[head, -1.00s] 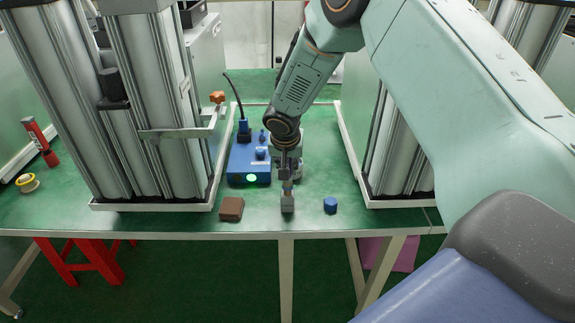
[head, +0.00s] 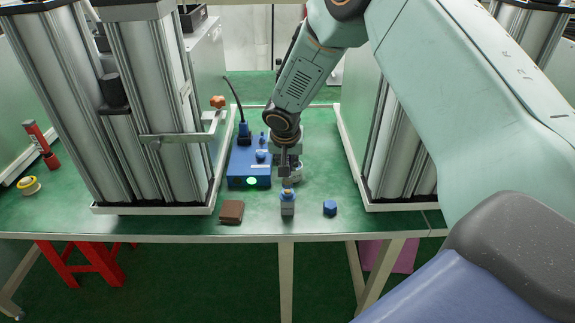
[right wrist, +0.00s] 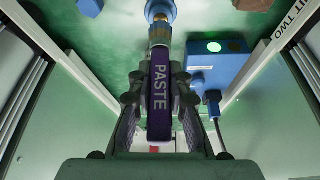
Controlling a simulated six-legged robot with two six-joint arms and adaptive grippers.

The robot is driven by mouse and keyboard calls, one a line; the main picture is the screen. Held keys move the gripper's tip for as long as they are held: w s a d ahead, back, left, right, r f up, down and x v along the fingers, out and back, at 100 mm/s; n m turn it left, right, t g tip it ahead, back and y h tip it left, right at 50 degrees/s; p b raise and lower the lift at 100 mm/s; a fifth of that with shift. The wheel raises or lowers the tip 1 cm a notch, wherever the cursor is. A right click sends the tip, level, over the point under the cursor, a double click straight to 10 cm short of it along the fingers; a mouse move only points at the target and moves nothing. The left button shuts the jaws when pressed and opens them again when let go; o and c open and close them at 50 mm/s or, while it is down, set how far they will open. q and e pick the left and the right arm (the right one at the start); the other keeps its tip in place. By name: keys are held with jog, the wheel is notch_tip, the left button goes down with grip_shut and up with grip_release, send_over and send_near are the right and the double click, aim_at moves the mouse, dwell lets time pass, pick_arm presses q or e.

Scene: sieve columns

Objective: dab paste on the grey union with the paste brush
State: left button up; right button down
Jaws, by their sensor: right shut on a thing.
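My right gripper (head: 287,172) points down over the table near its front edge. It is shut on the paste brush; the purple handle marked PASTE (right wrist: 160,95) shows upright between the fingers in the right wrist view. My left gripper is not in view.
A brown block (head: 231,211) lies left of the grey piece, a blue cap-like piece (head: 330,207) right of it. A blue box (head: 248,168) with a lit green button and a cable stands behind. Metal columns (head: 140,120) flank the work spot. A yellow roll (head: 28,185) lies far left.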

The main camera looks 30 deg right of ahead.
jog(key=shift+r+p, duration=1.3)
jog(key=shift+r, duration=1.2)
jog(key=shift+s, duration=0.1)
jog(key=shift+f, duration=0.2)
